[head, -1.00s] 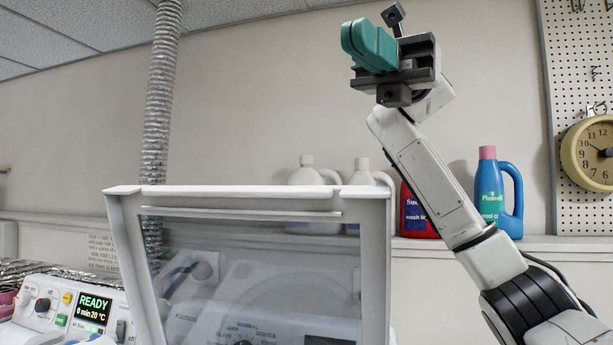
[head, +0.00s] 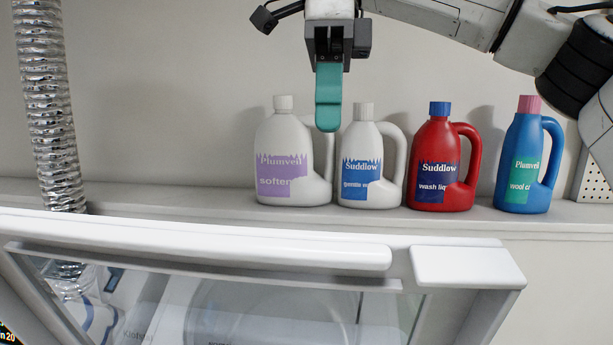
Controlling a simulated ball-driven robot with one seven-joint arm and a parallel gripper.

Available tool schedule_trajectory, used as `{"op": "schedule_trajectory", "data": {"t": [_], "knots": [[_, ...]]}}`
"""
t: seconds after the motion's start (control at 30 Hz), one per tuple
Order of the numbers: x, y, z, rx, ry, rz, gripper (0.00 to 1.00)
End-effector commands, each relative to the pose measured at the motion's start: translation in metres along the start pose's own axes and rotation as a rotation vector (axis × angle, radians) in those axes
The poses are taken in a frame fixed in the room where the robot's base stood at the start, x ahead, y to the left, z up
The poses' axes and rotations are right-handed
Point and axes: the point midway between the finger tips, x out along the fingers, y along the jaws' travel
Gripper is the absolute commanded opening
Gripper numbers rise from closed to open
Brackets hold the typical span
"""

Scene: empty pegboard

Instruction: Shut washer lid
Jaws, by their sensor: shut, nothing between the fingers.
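The washer lid (head: 250,245) stands raised across the lower part of the head view. It has a white frame around a see-through glass pane, and its white top edge runs nearly the full width. Its lower part is cut off by the picture edge. My gripper (head: 328,125) hangs from the top centre with its teal fingers pointing down. The fingers are shut and empty. Their tips show above the lid's top edge in the picture, apart from it.
A shelf (head: 560,220) behind the lid holds a white softener bottle (head: 285,150), a smaller white bottle (head: 362,155), a red bottle (head: 435,160) and a blue bottle (head: 522,165). A silver ribbed duct (head: 42,100) rises at the left.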

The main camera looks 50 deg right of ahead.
Motion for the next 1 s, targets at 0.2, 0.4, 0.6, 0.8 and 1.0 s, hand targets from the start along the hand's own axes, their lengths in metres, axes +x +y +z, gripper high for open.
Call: {"op": "schedule_trajectory", "data": {"t": [0.2, 0.4, 0.6, 0.8, 1.0], "knots": [[0.021, -0.001, -0.001, 0.0, 0.006, 0.002, 0.0], [0.052, -0.001, -0.001, -0.004, 0.004, 0.003, 0.0], [0.082, 0.0, -0.001, -0.002, 0.003, 0.004, 0.0], [0.104, 0.01, 0.0, -0.005, 0.003, 0.001, 0.0], [0.115, 0.028, -0.001, 0.002, 0.003, -0.002, 0.0]]}}
